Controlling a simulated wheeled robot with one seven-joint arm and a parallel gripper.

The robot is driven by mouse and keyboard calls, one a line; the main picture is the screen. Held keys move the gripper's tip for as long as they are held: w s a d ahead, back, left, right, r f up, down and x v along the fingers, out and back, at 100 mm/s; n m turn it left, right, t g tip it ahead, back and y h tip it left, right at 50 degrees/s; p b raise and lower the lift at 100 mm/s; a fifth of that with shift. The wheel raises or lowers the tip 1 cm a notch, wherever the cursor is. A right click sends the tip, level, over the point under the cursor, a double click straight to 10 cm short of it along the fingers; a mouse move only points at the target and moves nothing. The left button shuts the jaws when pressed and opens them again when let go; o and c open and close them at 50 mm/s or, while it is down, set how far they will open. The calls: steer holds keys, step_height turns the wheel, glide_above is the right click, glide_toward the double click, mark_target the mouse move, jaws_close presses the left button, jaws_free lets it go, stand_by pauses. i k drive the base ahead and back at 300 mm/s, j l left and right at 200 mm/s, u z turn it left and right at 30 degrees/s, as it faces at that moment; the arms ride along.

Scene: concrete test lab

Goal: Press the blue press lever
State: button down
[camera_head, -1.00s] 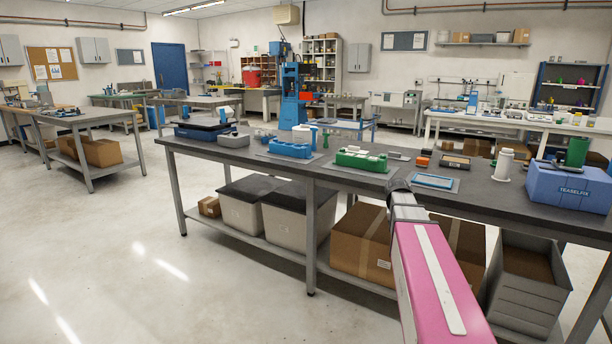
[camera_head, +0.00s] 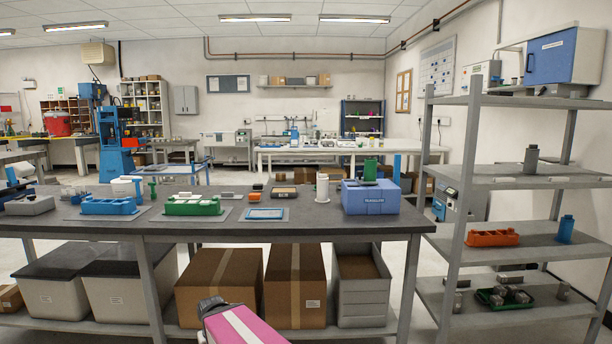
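A tall blue press (camera_head: 114,150) stands on the floor behind the long workbench, at the left of the head view. It has a dark upper part and a small orange-red part at its side. I cannot make out a separate lever on it at this distance. My pink arm shows only at the bottom edge, in front of the bench's lower shelf, well apart from the press.
The long grey workbench (camera_head: 330,220) spans the front, bearing blue and green holders, a white cylinder and a blue case (camera_head: 370,197). Boxes and bins fill its lower shelf. A grey shelf rack (camera_head: 545,180) stands close on the right. Several benches line the back.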

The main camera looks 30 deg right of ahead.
mark_target(397, 157)
steer(key=z, duration=1.05)
steer(key=i+l+z, duration=0.15)
steer(key=l, duration=0.25)
steer(key=i+l+z, duration=0.2)
steer(key=l, duration=0.15)
steer(key=l+z, duration=0.15)
steer(key=l, duration=0.25)
steer(key=i+j+z, duration=0.1)
steer(key=j, duration=1.25)
steer(key=j+z, duration=0.1)
steer(key=j, duration=1.25)
steer(key=k+z, duration=0.1)
steer(key=z, duration=0.25)
steer(key=k+l+z, duration=0.1)
steer(key=l, duration=0.35)
steer(key=u, duration=0.15)
steer(key=i+j+u, duration=0.3)
steer(key=j, duration=0.2)
